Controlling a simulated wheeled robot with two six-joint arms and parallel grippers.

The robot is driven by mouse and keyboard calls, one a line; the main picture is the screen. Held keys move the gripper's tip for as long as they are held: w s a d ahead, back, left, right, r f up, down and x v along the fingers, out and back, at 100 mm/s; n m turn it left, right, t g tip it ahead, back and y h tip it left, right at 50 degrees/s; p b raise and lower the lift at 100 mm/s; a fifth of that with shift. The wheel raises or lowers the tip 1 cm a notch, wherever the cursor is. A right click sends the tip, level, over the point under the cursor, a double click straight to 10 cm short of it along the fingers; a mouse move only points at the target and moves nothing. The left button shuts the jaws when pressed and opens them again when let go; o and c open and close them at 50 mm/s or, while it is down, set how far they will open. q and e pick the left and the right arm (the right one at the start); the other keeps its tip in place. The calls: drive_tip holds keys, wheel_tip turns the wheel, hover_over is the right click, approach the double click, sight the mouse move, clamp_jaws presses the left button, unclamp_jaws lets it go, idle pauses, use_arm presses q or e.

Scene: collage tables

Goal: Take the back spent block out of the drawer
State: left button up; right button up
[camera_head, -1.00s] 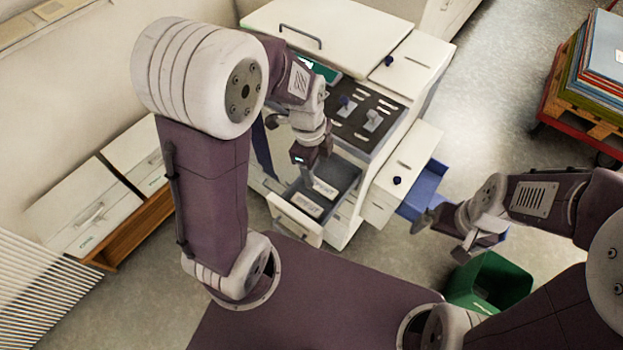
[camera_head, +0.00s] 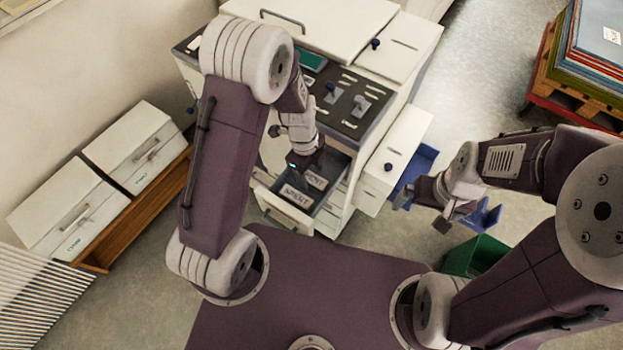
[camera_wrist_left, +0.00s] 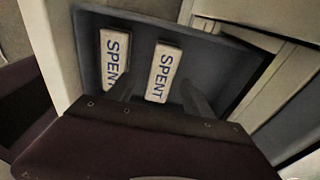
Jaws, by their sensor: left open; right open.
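The grey drawer (camera_head: 330,200) is pulled out of the white cabinet and holds two white blocks marked SPENT. The back spent block (camera_head: 316,179) lies nearer the cabinet, partly covered by my left gripper in the head view. The front spent block (camera_head: 296,196) lies nearer the drawer front. My left gripper (camera_head: 306,168) is open over the drawer. In the left wrist view, the back block (camera_wrist_left: 163,72) appears between its two fingers (camera_wrist_left: 160,98); the front block (camera_wrist_left: 112,55) is partly behind the left finger. My right gripper (camera_head: 422,209) is open and empty, away from the drawer.
The cabinet top has a dark panel (camera_head: 350,112) with slots and knobs. A white side unit (camera_head: 392,155) juts out right of the drawer. A blue tray (camera_head: 413,168) and a green bin (camera_head: 468,258) are near my right gripper. Low white drawer boxes (camera_head: 70,215) stand left.

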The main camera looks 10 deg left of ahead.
use_arm(q)
drive_tip(key=shift+f, duration=0.6)
drive_tip(key=shift+w+f, duration=0.15)
clamp_jaws()
drive_tip(key=shift+r, duration=0.55)
wheel_tip(320, 180, up, 3)
drive_tip(key=shift+r, duration=0.1)
drive_tip(key=s+d+r, duration=0.3)
drive_tip(key=d+r, duration=0.4)
drive_tip(key=d, duration=0.4)
drive_tip(key=shift+s+d, duration=0.15)
drive_tip(key=shift+s, duration=0.1)
